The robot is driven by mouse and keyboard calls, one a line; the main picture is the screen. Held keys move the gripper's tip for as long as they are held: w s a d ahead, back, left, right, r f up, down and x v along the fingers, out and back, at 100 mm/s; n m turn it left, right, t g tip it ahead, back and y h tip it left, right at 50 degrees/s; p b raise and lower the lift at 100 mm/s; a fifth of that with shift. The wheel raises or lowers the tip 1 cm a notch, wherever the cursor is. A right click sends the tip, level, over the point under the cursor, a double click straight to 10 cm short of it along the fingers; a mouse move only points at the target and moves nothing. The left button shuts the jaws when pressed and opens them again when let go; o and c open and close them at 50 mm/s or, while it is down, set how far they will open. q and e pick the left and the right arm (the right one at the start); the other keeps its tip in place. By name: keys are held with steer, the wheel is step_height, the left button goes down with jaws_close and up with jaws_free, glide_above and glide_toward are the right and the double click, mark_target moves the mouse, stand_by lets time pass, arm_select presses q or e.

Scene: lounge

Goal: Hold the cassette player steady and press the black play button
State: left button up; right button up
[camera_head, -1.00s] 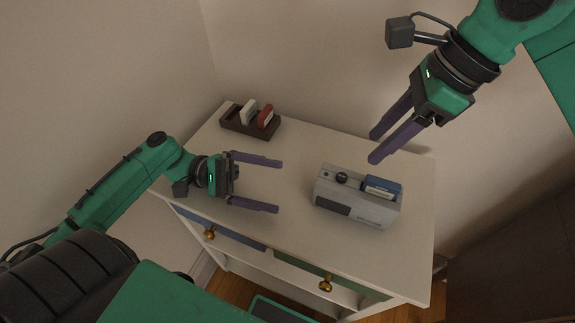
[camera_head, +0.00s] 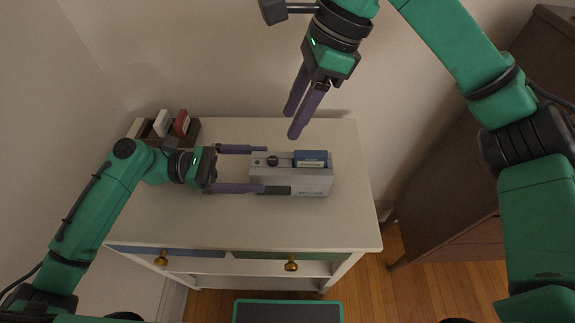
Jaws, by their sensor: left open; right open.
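The grey cassette player (camera_head: 305,183) stands on the white dresser top. Its top carries a round black knob or button (camera_head: 272,161) at the left and a blue cassette (camera_head: 310,158) at the right. My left gripper (camera_head: 265,169) is open, pointing right. Its fingers lie along the player's far and near sides at the left end, the near one overlapping the dark front panel; contact cannot be told. My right gripper (camera_head: 291,124) is open and empty, pointing down above and behind the player.
A dark wooden rack (camera_head: 190,134) with a white cassette (camera_head: 161,123) and a red cassette (camera_head: 181,123) stands at the back left. The white dresser (camera_head: 230,228) has free room in front of the player. A brown cabinet (camera_head: 460,190) stands at the right.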

mark_target(291, 169)
arm_select(q)
steer(key=d, duration=0.8)
steer(key=c, duration=1.5)
steer(key=shift+a, duration=0.1)
jaws_close()
arm_select(e)
steer(key=shift+c, duration=0.3)
jaws_close()
